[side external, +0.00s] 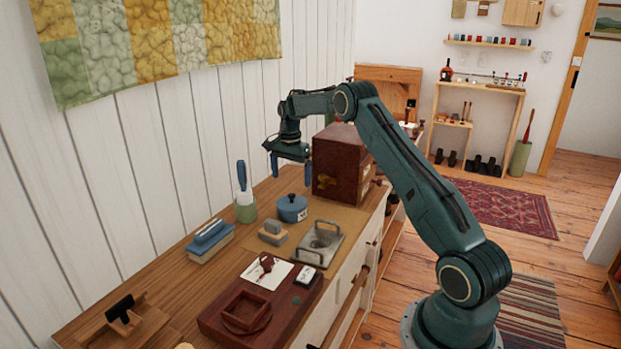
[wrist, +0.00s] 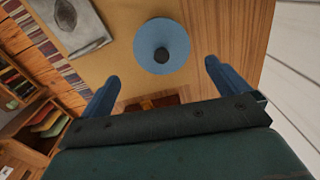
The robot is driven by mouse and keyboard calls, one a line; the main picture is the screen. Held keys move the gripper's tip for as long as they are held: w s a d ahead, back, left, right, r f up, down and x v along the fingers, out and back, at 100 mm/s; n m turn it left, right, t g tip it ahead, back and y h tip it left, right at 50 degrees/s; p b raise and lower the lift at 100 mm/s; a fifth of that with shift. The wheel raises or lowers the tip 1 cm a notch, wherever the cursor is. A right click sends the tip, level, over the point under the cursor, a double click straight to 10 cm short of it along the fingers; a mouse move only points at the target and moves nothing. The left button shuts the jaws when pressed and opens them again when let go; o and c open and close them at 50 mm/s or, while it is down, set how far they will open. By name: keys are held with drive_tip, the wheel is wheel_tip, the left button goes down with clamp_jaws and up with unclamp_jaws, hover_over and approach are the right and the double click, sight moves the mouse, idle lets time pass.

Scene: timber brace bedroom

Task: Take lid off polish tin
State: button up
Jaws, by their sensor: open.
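The polish tin (side external: 292,213) is a round blue tin standing on the bench top, with its lid (side external: 291,200) on and a dark knob in the middle. In the wrist view the lid (wrist: 178,38) shows from above as a blue disc with its dark knob (wrist: 161,55). My gripper (side external: 288,163) is above the tin, apart from it, with its blue fingers spread and nothing between them. In the wrist view my gripper (wrist: 160,83) has a finger at each side, and the tin lies beyond the fingertips, roughly centred between them.
A dark red-brown box (side external: 338,165) stands close behind the tin to the right. A green-and-white pot with a blue-handled tool (side external: 244,197) stands at left. A brush (side external: 272,232) and a metal plate (side external: 319,243) lie in front. The plank wall is behind.

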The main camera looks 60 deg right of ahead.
sight(291, 194)
drive_tip(key=shift+f, duration=1.35)
drive_tip(key=shift+w+f, duration=0.1)
drive_tip(key=shift+f, duration=2.5)
drive_tip(key=c, duration=0.6)
